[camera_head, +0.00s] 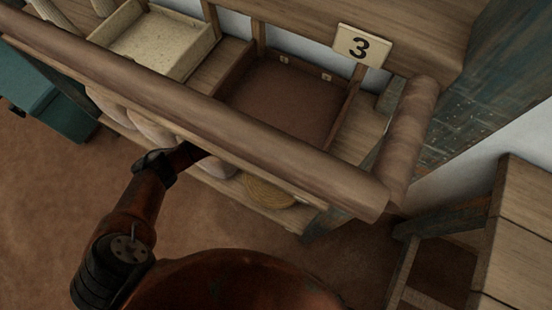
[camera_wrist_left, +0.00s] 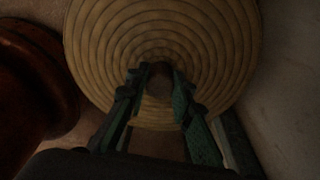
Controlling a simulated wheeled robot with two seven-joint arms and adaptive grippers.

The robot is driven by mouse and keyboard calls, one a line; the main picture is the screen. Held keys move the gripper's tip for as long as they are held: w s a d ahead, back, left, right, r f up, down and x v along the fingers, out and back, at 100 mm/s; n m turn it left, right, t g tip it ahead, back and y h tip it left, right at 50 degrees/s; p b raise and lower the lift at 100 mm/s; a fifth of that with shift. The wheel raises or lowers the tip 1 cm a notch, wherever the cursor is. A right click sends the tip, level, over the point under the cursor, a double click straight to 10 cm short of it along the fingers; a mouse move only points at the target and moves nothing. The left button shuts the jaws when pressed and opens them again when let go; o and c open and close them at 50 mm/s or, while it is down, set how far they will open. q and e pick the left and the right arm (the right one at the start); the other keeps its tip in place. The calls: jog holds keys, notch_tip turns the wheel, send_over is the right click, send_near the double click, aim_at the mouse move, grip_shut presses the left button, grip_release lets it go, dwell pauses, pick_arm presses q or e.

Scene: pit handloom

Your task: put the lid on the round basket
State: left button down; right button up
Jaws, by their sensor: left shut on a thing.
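In the left wrist view, a round tan lid (camera_wrist_left: 215,50) of coiled rings fills the upper middle. My left gripper (camera_wrist_left: 158,88) is shut on a dark knob at its centre. In the head view, my left arm reaches in from the lower left and my left gripper (camera_head: 190,152) goes under a long wooden beam, which hides its fingertips. A round straw-coloured coiled thing (camera_head: 270,190) lies on the low shelf to the right of the gripper; I cannot tell whether it is the basket or the lid. My right gripper is in neither view.
The long round beam (camera_head: 200,110) crosses above the low shelf (camera_head: 308,219).

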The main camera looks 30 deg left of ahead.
pick_arm(q)
jog(key=shift+f+p, duration=0.2)
jog(key=shift+p, duration=0.5)
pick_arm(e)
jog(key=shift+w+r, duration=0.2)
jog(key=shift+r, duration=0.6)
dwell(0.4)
pick_arm(q)
jog(key=c, duration=1.6)
grip_release()
jog(key=shift+o, duration=0.4)
jog(key=o, duration=0.4)
jog(key=shift+r, duration=0.15)
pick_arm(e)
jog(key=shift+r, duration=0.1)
pick_arm(q)
jog(key=shift+r+p, duration=3)
jog(key=shift+r, duration=0.45)
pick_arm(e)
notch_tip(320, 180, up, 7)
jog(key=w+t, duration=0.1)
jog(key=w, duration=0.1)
pick_arm(q)
jog(key=shift+c, duration=0.2)
